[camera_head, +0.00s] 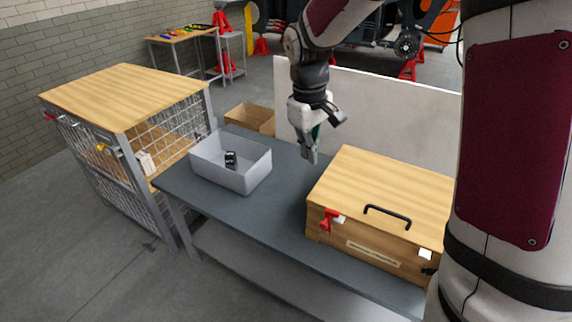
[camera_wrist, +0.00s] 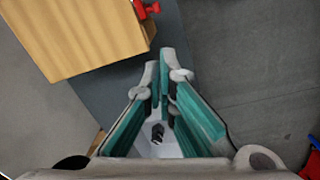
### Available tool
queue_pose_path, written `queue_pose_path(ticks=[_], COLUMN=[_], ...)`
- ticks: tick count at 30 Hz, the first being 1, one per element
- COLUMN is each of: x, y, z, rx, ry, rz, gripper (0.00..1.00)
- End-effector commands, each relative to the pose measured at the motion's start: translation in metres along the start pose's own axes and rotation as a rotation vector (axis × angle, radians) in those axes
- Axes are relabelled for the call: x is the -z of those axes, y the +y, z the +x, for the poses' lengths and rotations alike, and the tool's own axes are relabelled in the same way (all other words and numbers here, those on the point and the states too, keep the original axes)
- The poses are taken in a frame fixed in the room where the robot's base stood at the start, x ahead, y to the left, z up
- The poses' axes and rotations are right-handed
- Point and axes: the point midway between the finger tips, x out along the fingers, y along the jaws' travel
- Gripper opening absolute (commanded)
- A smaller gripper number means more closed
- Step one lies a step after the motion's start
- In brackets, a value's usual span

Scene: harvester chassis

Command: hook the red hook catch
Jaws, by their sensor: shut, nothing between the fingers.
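In the wrist view the red catch (camera_wrist: 147,9) shows at the top edge, by the box (camera_wrist: 75,35). Whether its hook is engaged is too small to tell. My gripper (camera_head: 312,157) hangs above the table behind and left of the box, pointing down, shut and empty. In the wrist view its green-lined fingers (camera_wrist: 160,62) come together at the tips, apart from the catch.
A grey bin (camera_head: 210,178) with a dark object (camera_head: 230,160) stands left of the box on the dark table (camera_head: 275,205). The box has a black handle (camera_head: 387,214) on top and another latch at its right. A mesh-sided cabinet (camera_head: 120,95) stands left; a pale panel (camera_head: 385,105) stands behind.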

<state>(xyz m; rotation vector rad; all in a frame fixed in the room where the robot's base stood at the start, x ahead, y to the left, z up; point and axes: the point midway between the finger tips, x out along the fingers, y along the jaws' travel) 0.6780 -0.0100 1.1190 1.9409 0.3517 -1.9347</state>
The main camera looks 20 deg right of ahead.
Motion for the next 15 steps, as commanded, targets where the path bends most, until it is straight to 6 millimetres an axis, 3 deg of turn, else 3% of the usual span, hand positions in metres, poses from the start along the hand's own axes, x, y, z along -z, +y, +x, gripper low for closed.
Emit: queue_pose_path(ticks=[1, 6, 10, 15], x=[0.011, 0.037, 0.048, 0.053], y=[0.003, 0.01, 0.012, 0.012], z=[0.022, 0.079, 0.11, 0.128], rx=[0.017, 0.06, 0.084, 0.098], ry=[-0.024, -0.079, -0.105, -0.118], rz=[-0.021, -0.092, -0.127, -0.147], gripper=[0.0, 0.0, 0.0, 0.0])
